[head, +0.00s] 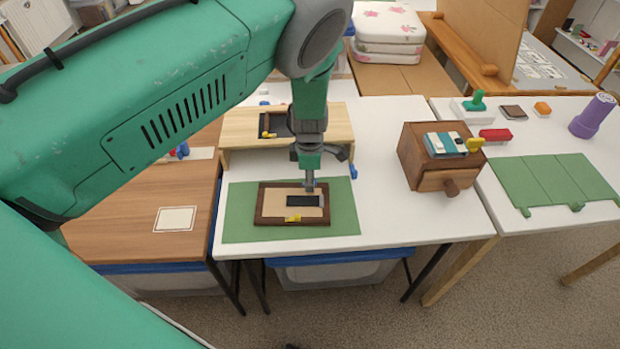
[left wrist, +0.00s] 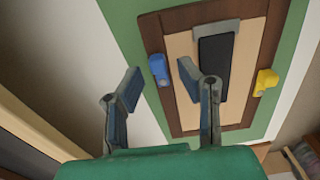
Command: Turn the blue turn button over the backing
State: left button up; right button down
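A dark wooden picture frame (head: 263,205) lies face down on a green mat (head: 345,215), with a tan backing (head: 276,205) and a black strut in it. The blue turn button (left wrist: 158,69) shows in the left wrist view on the frame's dark border, lying along that side, beside the backing. In the head view it is hidden behind my gripper. A yellow turn button (head: 293,218) sits at the opposite, near side. My left gripper (head: 309,187) points down at the frame's far side. Its fingers (left wrist: 160,76) are apart, one on each side of the blue button in the picture; contact is unclear.
A low wooden riser (head: 238,128) stands behind the mat. A brown wooden box (head: 425,150) with a drawer stands to the right. A second white table holds a green panel (head: 555,182) and a purple cylinder (head: 592,115).

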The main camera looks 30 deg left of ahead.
pick_arm(q)
jog(key=shift+f, duration=0.15)
grip_shut()
jog(key=shift+m, duration=0.4)
jog(key=m, duration=0.3)
jog(key=shift+s+d+b, duration=0.1)
jog(key=shift+s+b, duration=0.1)
jog(key=shift+b, duration=0.1)
jog(key=m, duration=0.4)
jog(key=shift+s+m, duration=0.25)
jog(key=shift+m, duration=0.05)
jog(key=m, duration=0.3)
jog(key=shift+s+m+b, duration=0.2)
jog(key=shift+m+b, duration=0.1)
jog(key=m, duration=0.5)
jog(key=shift+s+a, duration=0.15)
jog(key=shift+a, duration=0.15)
